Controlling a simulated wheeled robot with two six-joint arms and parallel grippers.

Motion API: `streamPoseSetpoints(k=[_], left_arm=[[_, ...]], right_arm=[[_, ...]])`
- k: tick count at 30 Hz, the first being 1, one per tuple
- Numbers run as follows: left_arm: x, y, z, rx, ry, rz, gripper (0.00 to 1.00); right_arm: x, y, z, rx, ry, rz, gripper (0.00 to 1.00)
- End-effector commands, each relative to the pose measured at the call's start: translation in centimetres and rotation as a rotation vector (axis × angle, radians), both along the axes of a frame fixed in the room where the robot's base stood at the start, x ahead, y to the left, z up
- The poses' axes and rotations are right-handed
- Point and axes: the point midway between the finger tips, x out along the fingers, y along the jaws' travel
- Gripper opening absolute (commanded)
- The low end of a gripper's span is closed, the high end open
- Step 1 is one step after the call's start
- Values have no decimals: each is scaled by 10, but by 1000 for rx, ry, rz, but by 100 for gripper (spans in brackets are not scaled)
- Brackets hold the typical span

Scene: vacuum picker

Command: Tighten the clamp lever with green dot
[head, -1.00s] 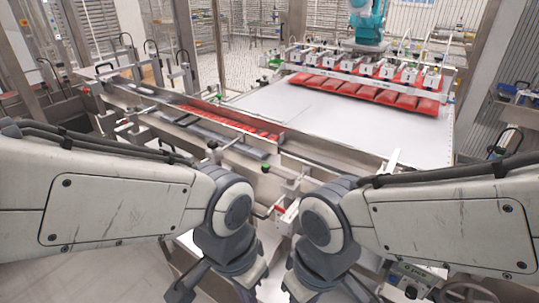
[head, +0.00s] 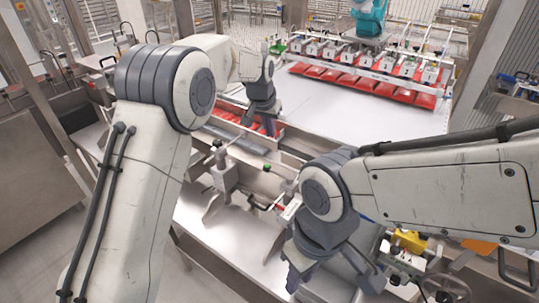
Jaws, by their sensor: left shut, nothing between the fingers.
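A small green-tipped part (head: 267,168) stands on the metal guide rail near the middle of the head view. It is too small to tell whether it is the clamp lever with the green dot, or how its lever is turned. My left gripper (head: 268,128) reaches out over the channel of red packs (head: 232,131), beyond and above that green tip and apart from it. It is shut and empty. My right gripper (head: 298,281) hangs low in front of the rail at the bottom centre. Its fingers are partly hidden and dark.
Metal brackets (head: 222,175) stand on the near rail, left of the green tip. A white conveyor (head: 350,123) lies beyond the rail, with a row of vacuum heads over red bags (head: 365,83). A yellow part (head: 409,240) and control box sit at lower right.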

Motion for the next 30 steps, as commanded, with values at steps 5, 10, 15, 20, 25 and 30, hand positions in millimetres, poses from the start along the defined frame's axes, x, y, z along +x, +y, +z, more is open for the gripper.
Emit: streamPoseSetpoints(k=[5, 10, 15, 20, 25, 30], left_arm=[[0, 0, 0, 0, 0, 0, 0], [3, -2, -11, 1, 4, 0, 0], [12, -6, -39, 2, 7, 0, 0], [23, -10, -71, 1, 6, 0, 0], [24, -11, -92, 0, 2, 0, 0], [7, -4, -96, 0, 3, 0, 0]], right_arm=[[0, 0, 0, 0, 0, 0, 28], [0, 0, 5, 0, 0, 0, 28], [0, 0, 17, 0, 0, -1, 28], [0, 0, 30, 0, 0, -1, 28], [0, 0, 42, 0, 0, -2, 28], [0, 0, 51, 0, 0, -1, 28]])
